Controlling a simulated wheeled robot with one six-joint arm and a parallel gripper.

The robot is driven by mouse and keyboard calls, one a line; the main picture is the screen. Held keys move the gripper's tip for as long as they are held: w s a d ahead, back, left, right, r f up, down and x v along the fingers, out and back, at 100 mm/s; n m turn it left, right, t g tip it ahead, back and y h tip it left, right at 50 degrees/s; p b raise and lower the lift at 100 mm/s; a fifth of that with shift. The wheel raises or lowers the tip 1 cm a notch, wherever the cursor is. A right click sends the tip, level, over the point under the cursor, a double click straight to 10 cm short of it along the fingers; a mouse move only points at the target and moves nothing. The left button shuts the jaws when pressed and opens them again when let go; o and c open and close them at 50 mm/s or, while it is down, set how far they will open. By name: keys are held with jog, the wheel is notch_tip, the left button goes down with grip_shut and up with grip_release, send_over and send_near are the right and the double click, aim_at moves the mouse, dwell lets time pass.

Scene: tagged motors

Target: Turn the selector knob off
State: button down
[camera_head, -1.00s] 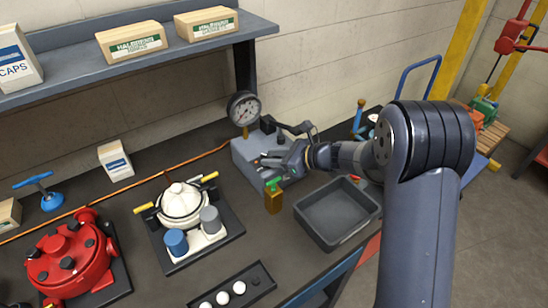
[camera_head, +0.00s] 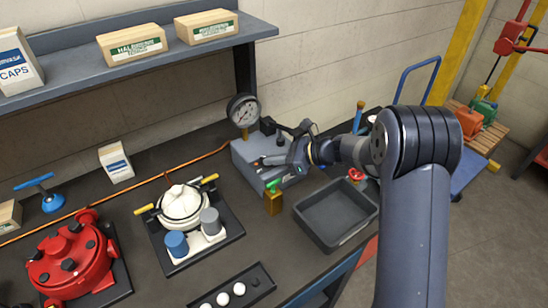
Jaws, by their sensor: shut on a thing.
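A grey box (camera_head: 243,155) stands at the back of the bench, with a round pressure gauge (camera_head: 243,110) on a brass fitting at its left end. A small red spot shows by the fingertips.
A white pump-like unit (camera_head: 182,200) stands left.

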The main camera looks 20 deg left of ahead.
jog(key=shift+w+n+g, duration=0.15)
jog(key=shift+n+g, duration=0.35)
jog(key=shift+g, duration=0.1)
jog(key=c, duration=1.5)
grip_release()
jog(key=s+b+v, duration=0.1)
jog(key=b+v, duration=0.1)
jog(key=v, duration=0.8)
jog(key=shift+w+d+r, duration=0.25)
jog(key=shift+w+d, duration=0.05)
jog(key=shift+w, duration=0.2)
jog(key=shift+o, duration=0.3)
